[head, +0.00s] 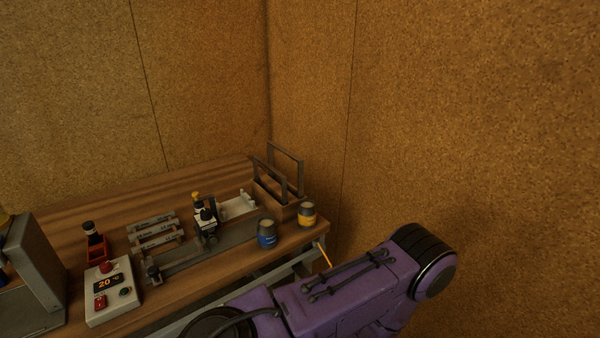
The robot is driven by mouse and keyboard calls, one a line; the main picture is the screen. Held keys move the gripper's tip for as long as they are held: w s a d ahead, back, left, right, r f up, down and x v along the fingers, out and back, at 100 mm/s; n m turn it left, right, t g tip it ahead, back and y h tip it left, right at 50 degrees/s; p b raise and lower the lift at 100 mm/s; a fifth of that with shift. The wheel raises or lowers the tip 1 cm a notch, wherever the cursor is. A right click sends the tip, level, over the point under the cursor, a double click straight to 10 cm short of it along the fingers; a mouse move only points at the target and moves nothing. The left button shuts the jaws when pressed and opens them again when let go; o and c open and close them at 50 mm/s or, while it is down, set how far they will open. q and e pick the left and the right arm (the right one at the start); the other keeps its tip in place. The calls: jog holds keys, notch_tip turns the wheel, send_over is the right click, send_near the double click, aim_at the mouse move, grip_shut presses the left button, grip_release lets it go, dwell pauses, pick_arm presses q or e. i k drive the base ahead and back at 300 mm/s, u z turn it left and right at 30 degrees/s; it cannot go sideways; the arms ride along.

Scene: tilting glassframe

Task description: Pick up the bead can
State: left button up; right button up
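Two small open-topped cans stand upright near the right end of the wooden bench. One is a dark blue can (267,234) with a small yellow mark, close to the front edge. The other is a yellow can (307,215) with a grey band, a little farther right. I cannot tell from this view which one is the bead can. A purple arm of mine crosses the lower right in front of the bench. Neither of my grippers shows in the head view.
A wooden box with upright metal frames (284,170) stands behind the cans. Left of them is a rail fixture (187,256). A control box (109,291) reading 20 is at front left. A thin yellow stick (324,255) shows by the front edge. Cork walls close the corner.

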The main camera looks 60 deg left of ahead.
aim_at(268, 238)
jog(key=z, duration=0.05)
jog(key=i, duration=0.6)
jog(key=u, duration=2.8)
